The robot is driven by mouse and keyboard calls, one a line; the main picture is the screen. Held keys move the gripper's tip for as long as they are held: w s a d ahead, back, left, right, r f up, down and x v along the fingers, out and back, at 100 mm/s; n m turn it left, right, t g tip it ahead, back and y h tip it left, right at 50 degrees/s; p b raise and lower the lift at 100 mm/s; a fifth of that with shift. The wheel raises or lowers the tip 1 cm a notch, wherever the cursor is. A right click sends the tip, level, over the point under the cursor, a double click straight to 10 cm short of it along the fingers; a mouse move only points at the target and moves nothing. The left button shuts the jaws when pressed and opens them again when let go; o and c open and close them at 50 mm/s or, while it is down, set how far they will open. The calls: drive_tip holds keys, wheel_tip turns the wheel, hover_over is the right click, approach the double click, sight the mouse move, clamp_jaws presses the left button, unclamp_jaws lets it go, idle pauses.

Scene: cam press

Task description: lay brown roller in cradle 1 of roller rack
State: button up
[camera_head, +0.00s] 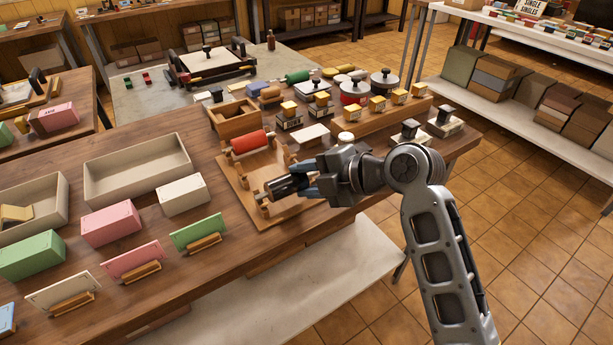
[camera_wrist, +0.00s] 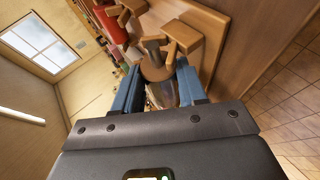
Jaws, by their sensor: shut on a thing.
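The roller rack (camera_head: 240,188) is a flat wooden board with upright wooden cradle posts, lying on the brown table. A red roller (camera_head: 250,142) lies across its far cradle. My gripper (camera_head: 300,182) is over the near half of the rack, its blue fingers shut on the brown roller (camera_head: 284,187). The roller looks dark and lies roughly level, close to the near cradle posts (camera_head: 264,204). In the wrist view the brown roller (camera_wrist: 157,70) is between the fingertips, with cradle posts (camera_wrist: 184,36) just beyond. I cannot tell whether it touches them.
A wooden box (camera_head: 234,118) stands behind the rack. A white card (camera_head: 310,133) and several gold-topped stamps stand to the right. A white block (camera_head: 184,194) and a green card in a holder (camera_head: 199,233) are close on the left.

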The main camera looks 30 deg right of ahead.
drive_tip(key=shift+f, duration=0.4)
drive_tip(key=o, duration=1.1)
drive_tip(key=shift+o, duration=1)
drive_tip(key=shift+f, duration=0.15)
drive_tip(key=shift+s, duration=0.1)
drive_tip(key=shift+r+b+v, duration=0.25)
drive_tip(key=shift+b+v, duration=0.4)
drive_tip(key=shift+v, duration=3.3)
